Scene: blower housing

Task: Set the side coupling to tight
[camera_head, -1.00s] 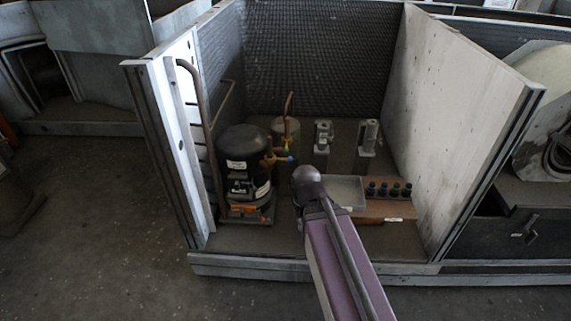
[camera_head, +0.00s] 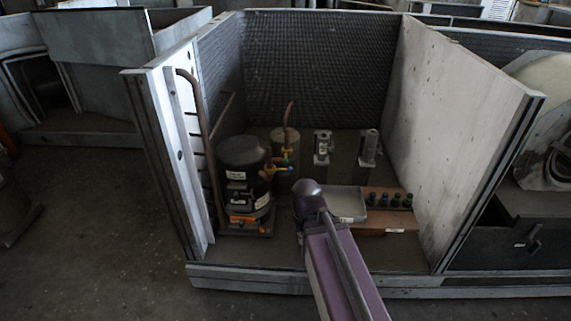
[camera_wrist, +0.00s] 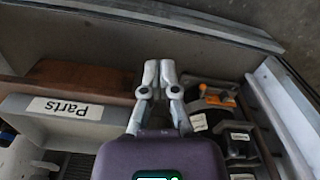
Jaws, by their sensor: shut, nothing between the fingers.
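A black compressor (camera_head: 241,160) stands upright at the left inside the open housing. Small fittings with yellow and blue parts (camera_head: 278,169) stick out from its right side, and a copper-coloured pipe (camera_head: 288,118) rises behind them. Which fitting is the side coupling, and how tight it is, I cannot tell. In the wrist view my gripper (camera_wrist: 159,73) is shut and empty, its fingertips together. It is between the parts tray and the compressor's base (camera_wrist: 212,105), with orange parts on it. The fittings do not show clearly there. In the head view my arm hides the gripper.
A grey tray (camera_head: 349,190) labelled "Parts" (camera_wrist: 60,107) sits beside a brown block (camera_head: 385,222) with several dark knobs. Two metal fixtures (camera_head: 322,145) (camera_head: 368,146) stand behind. The housing's right wall (camera_head: 455,120) and left panel (camera_head: 172,150) bound the space.

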